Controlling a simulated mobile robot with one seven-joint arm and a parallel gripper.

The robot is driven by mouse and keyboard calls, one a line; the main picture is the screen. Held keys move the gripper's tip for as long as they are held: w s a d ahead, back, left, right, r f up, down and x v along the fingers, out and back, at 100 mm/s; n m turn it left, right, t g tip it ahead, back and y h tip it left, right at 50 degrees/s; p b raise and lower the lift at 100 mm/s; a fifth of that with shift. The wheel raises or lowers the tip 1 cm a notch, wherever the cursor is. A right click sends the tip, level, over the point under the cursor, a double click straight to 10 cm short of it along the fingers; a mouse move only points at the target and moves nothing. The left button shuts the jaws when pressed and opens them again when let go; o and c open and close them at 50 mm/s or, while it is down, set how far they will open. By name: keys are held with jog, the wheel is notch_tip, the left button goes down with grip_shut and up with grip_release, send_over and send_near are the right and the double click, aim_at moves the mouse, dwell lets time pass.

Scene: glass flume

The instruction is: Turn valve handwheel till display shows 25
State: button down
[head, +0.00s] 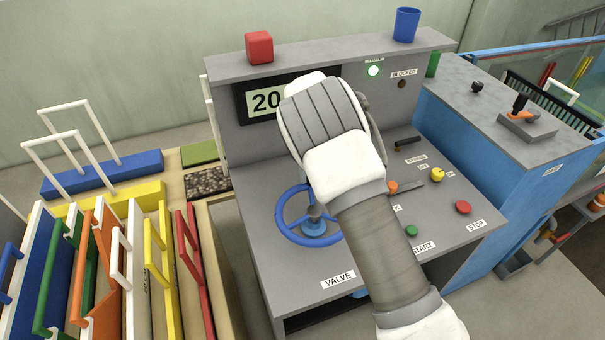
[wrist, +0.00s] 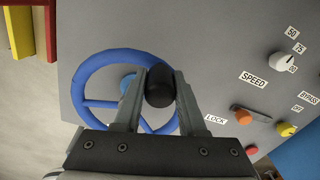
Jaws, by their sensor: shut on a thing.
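The blue valve handwheel (head: 283,230) lies on the grey sloping top of the console, above the VALVE label (head: 338,279). The display (head: 265,101) on the upright panel reads 20; my arm covers its right part, so further digits could be hidden. In the wrist view my gripper (wrist: 160,82) is shut on a black knob (wrist: 160,88) at the right side of the handwheel, whose rim (wrist: 82,75) shows to the left of the fingers. In the head view my arm hides the gripper, the knob and the wheel's right part.
To the right on the console are a yellow knob (head: 437,174), a red STOP button (head: 463,207) and a green START button (head: 411,231). A red block (head: 259,47) and a blue cup (head: 406,24) stand on top. Coloured racks (head: 110,260) fill the left.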

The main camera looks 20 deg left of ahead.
jog(key=shift+w+d, duration=0.2)
jog(key=shift+d, duration=0.4)
jog(key=c, duration=0.5)
grip_release()
jog(key=shift+r, duration=0.15)
notch_tip(320, 180, up, 17)
jog(key=b, duration=0.1)
